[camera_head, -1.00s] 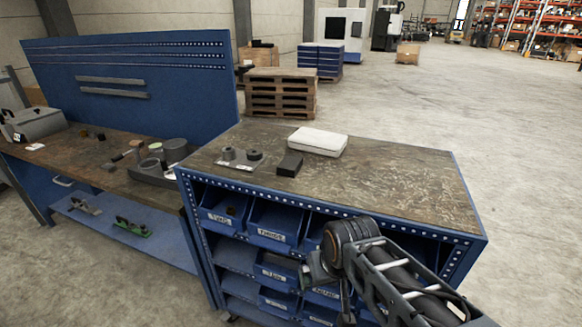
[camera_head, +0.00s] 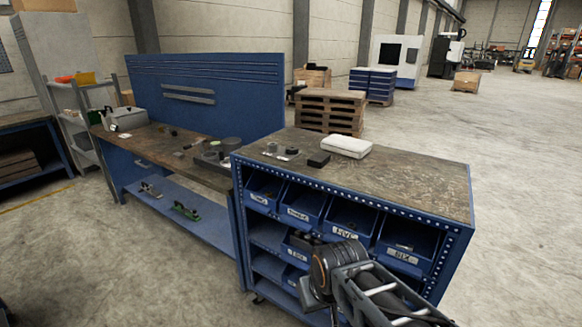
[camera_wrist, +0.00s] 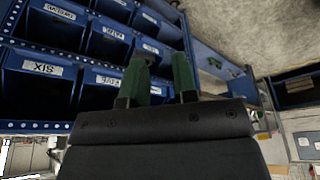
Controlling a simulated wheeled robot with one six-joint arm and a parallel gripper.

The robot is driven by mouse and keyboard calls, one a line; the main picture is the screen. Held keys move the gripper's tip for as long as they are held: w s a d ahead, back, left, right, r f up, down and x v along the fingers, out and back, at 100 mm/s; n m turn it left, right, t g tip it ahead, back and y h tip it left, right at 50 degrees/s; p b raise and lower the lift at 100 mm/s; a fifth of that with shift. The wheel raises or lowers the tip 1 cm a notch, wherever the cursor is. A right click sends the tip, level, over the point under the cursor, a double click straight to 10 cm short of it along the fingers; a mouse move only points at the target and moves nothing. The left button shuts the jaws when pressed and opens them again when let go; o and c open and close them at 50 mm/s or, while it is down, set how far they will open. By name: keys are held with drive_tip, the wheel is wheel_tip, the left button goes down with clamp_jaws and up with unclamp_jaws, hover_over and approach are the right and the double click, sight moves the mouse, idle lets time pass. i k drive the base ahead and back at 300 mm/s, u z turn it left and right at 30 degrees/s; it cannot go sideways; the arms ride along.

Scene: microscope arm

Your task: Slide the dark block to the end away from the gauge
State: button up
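A small dark block (camera_head: 318,159) lies on the top of the blue cabinet (camera_head: 400,185), just left of a white case (camera_head: 346,147). To its left is a pale plate (camera_head: 283,157) with small dark round pieces on it. A grey fixture with round parts (camera_head: 213,155) stands on the right end of the wooden workbench. I cannot make out which part is a gauge. My gripper is low in front of the cabinet's bins, well apart from the block. In the wrist view its two green fingers (camera_wrist: 160,72) are apart with nothing between them.
Labelled blue bins (camera_head: 350,218) fill the cabinet's front, close to my arm. The workbench (camera_head: 160,142) has a blue back panel (camera_head: 210,90) and a lower shelf with small tools. Shelving and another bench stand at the left. The floor at the right is clear.

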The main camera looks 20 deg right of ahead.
sight(319, 160)
drive_tip(key=z, duration=0.45)
drive_tip(key=k, duration=0.3)
drive_tip(key=u, duration=1.7)
drive_tip(key=i, duration=0.9)
drive_tip(key=z, duration=0.75)
drive_tip(key=i, duration=0.65)
drive_tip(key=z, duration=0.8)
